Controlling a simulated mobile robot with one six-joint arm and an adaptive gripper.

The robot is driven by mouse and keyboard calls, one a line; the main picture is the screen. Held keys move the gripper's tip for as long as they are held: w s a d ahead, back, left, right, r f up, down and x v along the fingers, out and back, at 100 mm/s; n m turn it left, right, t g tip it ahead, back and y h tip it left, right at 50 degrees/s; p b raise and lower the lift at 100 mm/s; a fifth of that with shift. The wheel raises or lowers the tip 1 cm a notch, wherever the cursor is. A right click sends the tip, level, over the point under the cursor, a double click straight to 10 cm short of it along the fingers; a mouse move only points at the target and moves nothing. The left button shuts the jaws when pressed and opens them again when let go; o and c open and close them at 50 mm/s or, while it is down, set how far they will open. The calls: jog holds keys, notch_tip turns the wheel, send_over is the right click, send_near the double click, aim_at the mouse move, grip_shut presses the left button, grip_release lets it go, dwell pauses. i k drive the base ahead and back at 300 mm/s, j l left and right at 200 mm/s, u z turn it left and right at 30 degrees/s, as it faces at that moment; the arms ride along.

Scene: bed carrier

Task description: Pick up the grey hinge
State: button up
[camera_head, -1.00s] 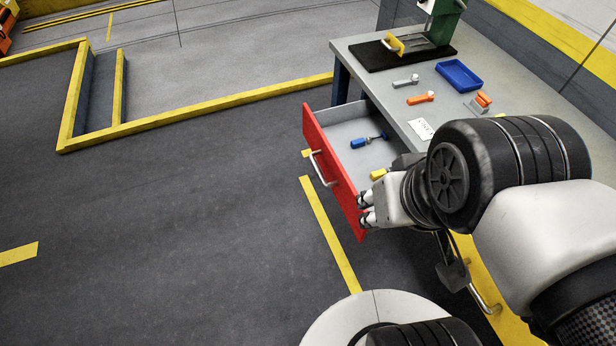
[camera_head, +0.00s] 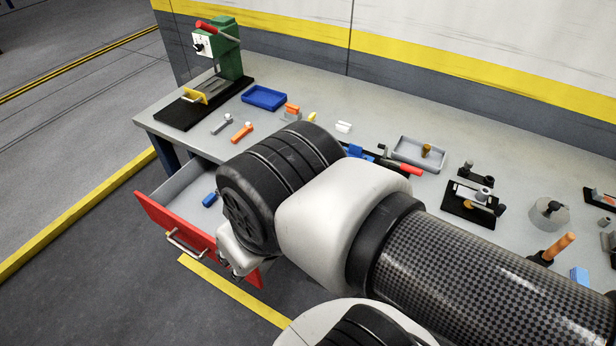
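A small grey part (camera_head: 222,124) with a rounded end, which looks like the grey hinge, lies on the workbench top, beside a similar orange part (camera_head: 242,132). My gripper (camera_head: 230,270) hangs low in front of the open red drawer, well below and apart from the grey part. Its two small dark fingertips show apart, with no object seen between them. My arm covers much of the gripper and part of the bench.
The red drawer (camera_head: 168,222) stands open, with a blue-handled tool (camera_head: 210,199) inside. A blue tray (camera_head: 264,97) and a green press (camera_head: 230,60) stand on the workbench (camera_head: 290,75). A grey tray (camera_head: 420,165) and several fixtures crowd the right side.

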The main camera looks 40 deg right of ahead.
aim_at(480, 198)
jog(key=z, duration=2.85)
jog(key=i+l+u, duration=0.15)
jog(key=u, duration=0.3)
jog(key=i+l+u, duration=0.25)
jog(key=u, duration=0.25)
jog(key=i+l+u, duration=0.15)
jog(key=l+u, duration=0.3)
jog(key=j, duration=0.1)
